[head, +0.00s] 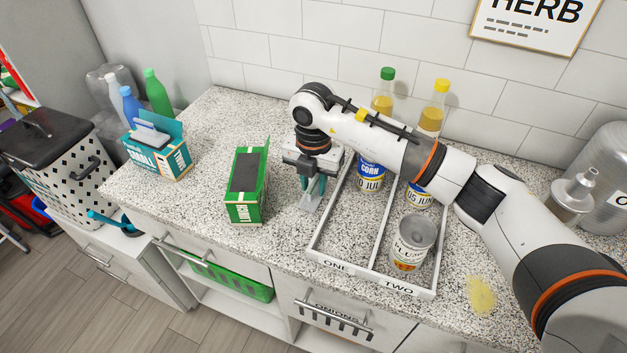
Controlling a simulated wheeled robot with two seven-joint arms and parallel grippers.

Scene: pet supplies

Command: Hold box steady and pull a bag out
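A green box (249,198) with a dark grey top stands on the speckled counter, left of my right gripper. A teal box (159,160) with a raised flap and a white and grey piece sticking up from its top stands further left; its lettering reads partly "SMALL". I cannot tell which box holds the bag, and no bag is clearly seen. My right gripper (311,200) points down over the counter, between the green box and the white tray, apart from the green box. My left gripper is not in view.
A white two-part tray (367,262) holds cans, including one in front (411,243). Bottles (430,110) stand behind it. Bottles (157,93) also stand behind the teal box. A yellow patch (481,295) lies at right. The counter between the boxes is clear.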

